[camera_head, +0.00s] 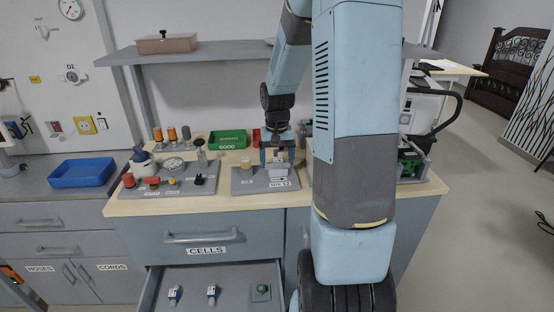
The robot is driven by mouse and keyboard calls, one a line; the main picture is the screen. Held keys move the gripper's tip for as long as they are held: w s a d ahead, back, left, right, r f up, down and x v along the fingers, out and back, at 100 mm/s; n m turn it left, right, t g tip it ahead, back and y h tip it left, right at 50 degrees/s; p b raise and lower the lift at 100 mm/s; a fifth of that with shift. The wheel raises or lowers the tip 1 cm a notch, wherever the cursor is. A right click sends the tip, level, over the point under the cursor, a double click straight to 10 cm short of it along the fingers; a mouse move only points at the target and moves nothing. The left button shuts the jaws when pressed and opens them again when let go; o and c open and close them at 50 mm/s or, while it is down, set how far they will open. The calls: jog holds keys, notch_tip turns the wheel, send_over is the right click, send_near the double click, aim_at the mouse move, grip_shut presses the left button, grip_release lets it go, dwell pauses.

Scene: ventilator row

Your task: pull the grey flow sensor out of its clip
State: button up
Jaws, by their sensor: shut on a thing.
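My gripper (278,157) points down over the right half of a grey plate (250,182) on the wooden worktop. Its fingers are shut on a small light-grey piece, which I take to be the flow sensor (279,168). A white label sits just in front of it on the plate. The clip cannot be made out at this size. I cannot tell whether the sensor is still seated or lifted. A small yellowish part (246,162) stands on the plate's left half.
A second grey plate (205,187) with several red, black and metal parts lies to the left. A green tray (228,139) marked GOOD is behind. A blue bin (82,173) stands farther left. Below, an open drawer (235,290) holds small parts. A shelf (210,51) hangs above.

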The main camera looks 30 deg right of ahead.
jog(key=o, duration=0.4)
jog(key=c, duration=0.4)
jog(key=shift+c, duration=0.2)
jog(key=shift+r, duration=0.15)
jog(key=shift+r, duration=1.9)
